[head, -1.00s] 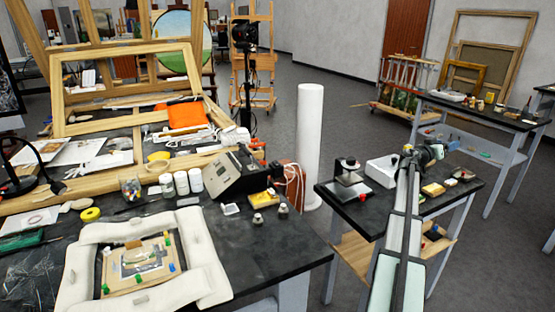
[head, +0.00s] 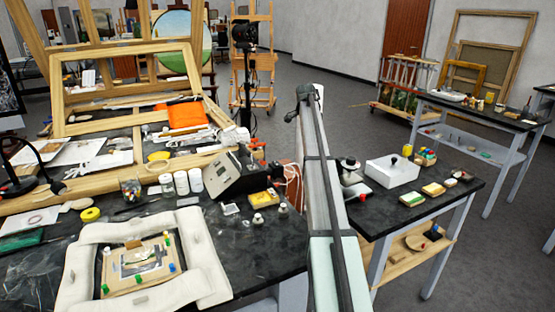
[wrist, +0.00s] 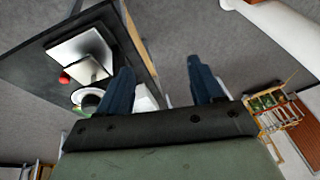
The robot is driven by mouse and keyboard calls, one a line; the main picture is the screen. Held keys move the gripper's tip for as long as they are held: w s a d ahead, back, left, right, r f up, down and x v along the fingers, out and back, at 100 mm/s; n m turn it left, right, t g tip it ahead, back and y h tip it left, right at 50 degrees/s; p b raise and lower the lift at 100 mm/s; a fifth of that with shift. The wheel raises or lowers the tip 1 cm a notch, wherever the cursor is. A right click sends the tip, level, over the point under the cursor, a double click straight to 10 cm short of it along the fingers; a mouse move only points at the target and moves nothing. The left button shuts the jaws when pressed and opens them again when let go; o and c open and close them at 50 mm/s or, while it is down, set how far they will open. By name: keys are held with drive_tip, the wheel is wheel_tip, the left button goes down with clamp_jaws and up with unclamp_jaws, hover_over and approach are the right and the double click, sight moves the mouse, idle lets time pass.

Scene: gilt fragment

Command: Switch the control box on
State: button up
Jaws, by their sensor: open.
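A grey box with a sloped front panel (head: 236,172) stands at the right side of the left table. A white box with a black knob on top (head: 392,174) stands on the right table. I cannot tell for sure which one is the control box, and no switch setting is readable. My gripper (wrist: 163,88) is open and empty in the wrist view, its two blue fingers spread apart over the floor. In the head view my arm reaches up between the two tables, and its fingers cannot be made out there. It touches neither box.
The left table (head: 270,262) holds white jars (head: 181,183), a yellow box (head: 264,198), small knobbed weights (head: 258,219) and a padded frame (head: 205,270). The right table (head: 450,197) holds a small stand (head: 349,165) and several small blocks. A white column stands behind my arm.

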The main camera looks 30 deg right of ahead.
drive_tip(key=w+a+r+n+y, duration=0.1)
drive_tip(key=w+a+y, duration=0.1)
drive_tip(key=a, duration=0.4)
drive_tip(key=w+a+r+y, duration=0.1)
drive_tip(key=w+a+r, duration=0.15)
drive_tip(key=a, duration=0.45)
approach(277, 163)
drive_tip(key=shift+y, duration=0.3)
drive_tip(key=f, duration=0.5)
drive_tip(key=w+f, duration=0.1)
drive_tip(key=f, duration=0.1)
drive_tip(key=shift+d+f, duration=0.15)
drive_tip(key=shift+d, duration=0.15)
